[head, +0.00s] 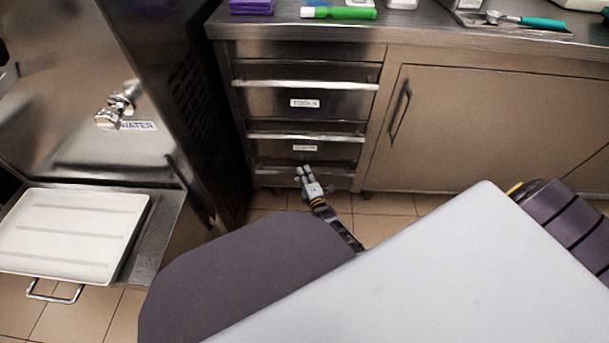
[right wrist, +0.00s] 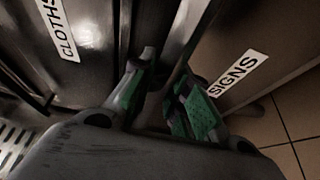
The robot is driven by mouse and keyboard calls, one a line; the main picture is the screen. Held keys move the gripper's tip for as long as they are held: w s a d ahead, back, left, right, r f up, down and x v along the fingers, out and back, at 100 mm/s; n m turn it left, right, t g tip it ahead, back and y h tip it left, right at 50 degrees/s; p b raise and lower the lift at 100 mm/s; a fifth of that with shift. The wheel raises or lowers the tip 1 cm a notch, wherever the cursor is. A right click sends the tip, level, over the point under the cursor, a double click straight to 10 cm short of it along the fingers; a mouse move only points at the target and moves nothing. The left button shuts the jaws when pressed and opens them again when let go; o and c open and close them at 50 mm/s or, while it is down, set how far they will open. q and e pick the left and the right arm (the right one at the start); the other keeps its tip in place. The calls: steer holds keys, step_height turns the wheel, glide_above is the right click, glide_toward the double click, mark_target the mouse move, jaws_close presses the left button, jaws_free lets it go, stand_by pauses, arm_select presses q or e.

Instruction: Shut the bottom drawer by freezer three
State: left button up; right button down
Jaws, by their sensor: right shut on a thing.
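The bottom drawer (head: 335,182) is the lowest of the steel drawers under the counter. Its front carries a SIGNS label in the right wrist view (right wrist: 238,72). My right gripper (head: 302,172) reaches down to this drawer's handle (head: 270,170). In the right wrist view its green-padded fingers (right wrist: 165,75) are shut on the bright handle bar (right wrist: 186,22). The fingers hide part of the bar. I cannot tell how far the drawer stands out. The drawer above (head: 275,146) shows a CLOTHS label in the right wrist view (right wrist: 68,32). My left gripper is not in view.
A dark freezer side (head: 195,95) stands close left of the drawers, with a white tray (head: 70,235) on a shelf further left. A closed cupboard door (head: 480,130) is at the right. Tools lie on the counter (head: 430,30). Tiled floor (head: 385,205) shows below the drawers.

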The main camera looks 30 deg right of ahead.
steer(key=shift+w+d+r, duration=0.1)
steer(key=shift+w+d, duration=0.05)
steer(key=c, duration=1.4)
jaws_free()
steer(key=shift+w, duration=0.1)
steer(key=shift+o, duration=0.2)
steer(key=s+a, duration=0.1)
steer(key=s, duration=1.1)
steer(key=shift+a, duration=0.4)
